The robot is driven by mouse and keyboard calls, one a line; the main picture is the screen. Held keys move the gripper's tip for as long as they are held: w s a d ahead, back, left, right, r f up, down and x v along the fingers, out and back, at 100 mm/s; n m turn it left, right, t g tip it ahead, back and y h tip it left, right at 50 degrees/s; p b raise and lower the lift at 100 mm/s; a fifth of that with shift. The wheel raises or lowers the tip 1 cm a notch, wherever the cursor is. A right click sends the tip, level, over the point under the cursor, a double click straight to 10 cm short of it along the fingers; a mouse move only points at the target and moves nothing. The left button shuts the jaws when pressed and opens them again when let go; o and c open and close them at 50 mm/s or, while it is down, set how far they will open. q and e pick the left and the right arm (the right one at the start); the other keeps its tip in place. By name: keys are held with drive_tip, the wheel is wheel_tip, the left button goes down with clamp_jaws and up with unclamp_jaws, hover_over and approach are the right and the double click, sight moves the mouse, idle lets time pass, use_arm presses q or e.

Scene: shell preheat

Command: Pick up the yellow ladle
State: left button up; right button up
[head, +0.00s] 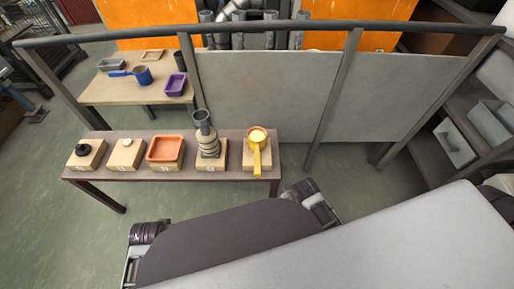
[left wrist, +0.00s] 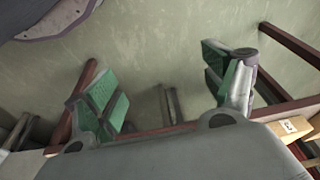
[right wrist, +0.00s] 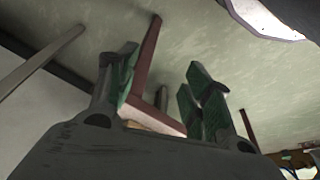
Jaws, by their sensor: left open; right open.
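The yellow ladle (head: 257,150) rests on the rightmost wooden block of the front table in the head view. Its round bowl is at the back, and its handle points toward me, over the block's front. My left gripper (left wrist: 165,78) shows in the left wrist view with its green-padded fingers wide apart and nothing between them. My right gripper (right wrist: 160,72) shows in the right wrist view, also open and empty. I cannot make out the ladle in either wrist view. Neither gripper's fingers can be made out in the head view, so their distance from the ladle is unclear.
The front table (head: 226,184) also bears a grey stacked piece (head: 208,142), an orange tray (head: 166,149) and two small items on blocks. Behind it stand a railing with grey panels (head: 262,95) and a table with a blue pan (head: 142,74) and purple bin (head: 176,85).

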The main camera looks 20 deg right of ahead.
use_arm(q)
wheel_tip(320, 180, up, 7)
drive_tip(key=b, duration=0.2)
use_arm(e)
drive_tip(key=w+a+r+n+y, duration=0.1)
drive_tip(key=w+a+r+n, duration=0.2)
drive_tip(key=r, duration=0.8)
drive_tip(key=w+a+r+n+y, duration=0.1)
drive_tip(key=w+a+r+n, duration=0.1)
drive_tip(key=w+a+n, duration=0.4)
drive_tip(key=w+a+r+n+y, duration=0.1)
drive_tip(key=a+r+n, duration=0.2)
drive_tip(key=a+n, duration=0.55)
use_arm(q)
drive_tip(key=s+f, duration=0.2)
drive_tip(key=f, duration=1.2)
drive_tip(key=s+d+f, duration=0.1)
drive_tip(key=s+f, duration=0.2)
drive_tip(key=f, duration=1.1)
drive_tip(key=shift+s+g+b, duration=0.2)
drive_tip(key=shift+g+b, duration=0.2)
use_arm(e)
drive_tip(key=w+d+r+n+g+h, duration=0.3)
drive_tip(key=w+d+r+n, duration=0.1)
drive_tip(key=w+d+n, duration=0.6)
drive_tip(key=shift+d+r+n, duration=0.4)
drive_tip(key=shift+d+n, duration=0.1)
drive_tip(key=shift+n, duration=1.05)
drive_tip(key=shift+f, duration=0.1)
